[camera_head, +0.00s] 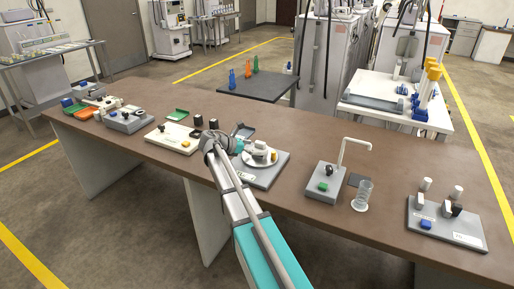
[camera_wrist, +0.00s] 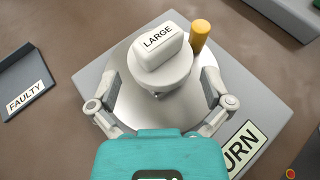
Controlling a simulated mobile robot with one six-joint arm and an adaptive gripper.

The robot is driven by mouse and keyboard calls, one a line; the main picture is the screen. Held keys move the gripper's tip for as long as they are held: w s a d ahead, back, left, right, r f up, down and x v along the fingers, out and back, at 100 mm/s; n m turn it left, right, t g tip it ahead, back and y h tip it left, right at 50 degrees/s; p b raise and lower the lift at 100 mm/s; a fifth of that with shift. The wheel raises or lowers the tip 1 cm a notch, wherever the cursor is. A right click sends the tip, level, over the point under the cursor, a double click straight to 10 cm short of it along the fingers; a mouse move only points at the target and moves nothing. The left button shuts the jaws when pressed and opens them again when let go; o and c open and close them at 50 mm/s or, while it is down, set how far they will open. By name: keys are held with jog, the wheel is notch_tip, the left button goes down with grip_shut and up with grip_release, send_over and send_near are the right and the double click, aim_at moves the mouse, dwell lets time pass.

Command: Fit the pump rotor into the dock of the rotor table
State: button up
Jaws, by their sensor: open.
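The rotor table is a grey square base (camera_head: 262,180) with a round metal plate (camera_wrist: 140,105), near the middle of the bench. In the wrist view, a white part marked LARGE (camera_wrist: 160,44), probably the pump rotor, has a block top on a round body over the plate. A yellow peg (camera_wrist: 200,34) stands just to its right. My gripper (camera_wrist: 159,82) is open, with one finger left and one right of the round body, apparently not touching it. In the head view, my gripper (camera_head: 235,145) is at the plate's left side. I cannot make out the dock.
A dark tray marked FAULTY (camera_wrist: 25,86) lies left of the rotor table. A grey stand with a white bent pipe (camera_head: 328,180) and a clear beaker (camera_head: 362,196) are to the right. A white-based fixture (camera_head: 172,138) is to the left. The bench front (camera_head: 285,210) has bare room.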

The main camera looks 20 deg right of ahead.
jog(key=p+v, duration=0.3)
jog(key=v, duration=0.6)
jog(key=shift+s, duration=0.1)
dwell(0.4)
jog(key=shift+s+f, duration=0.2)
jog(key=shift+s, duration=0.1)
jog(key=s+f+m+y, duration=0.1)
jog(key=s, duration=0.1)
jog(key=s+f+m+y, duration=0.1)
jog(key=s, duration=0.1)
jog(key=s+a+f+m+y, duration=0.1)
jog(key=s+f+m, duration=0.1)
jog(key=shift+s, duration=0.25)
jog(key=s+a+f+m+y, duration=0.3)
jog(key=s+a+m+y, duration=0.2)
jog(key=s+m, duration=0.2)
jog(key=s+a+f+m+y, duration=0.4)
jog(key=s+a+m+y, duration=0.1)
jog(key=s, duration=0.6)
jog(key=shift+s+a+m+y, duration=0.3)
jog(key=shift+a+m, duration=0.3)
jog(key=shift+m, duration=0.3)
jog(key=shift+r, duration=0.15)
notch_tip(320, 180, up, 11)
jog(key=p, duration=1.1)
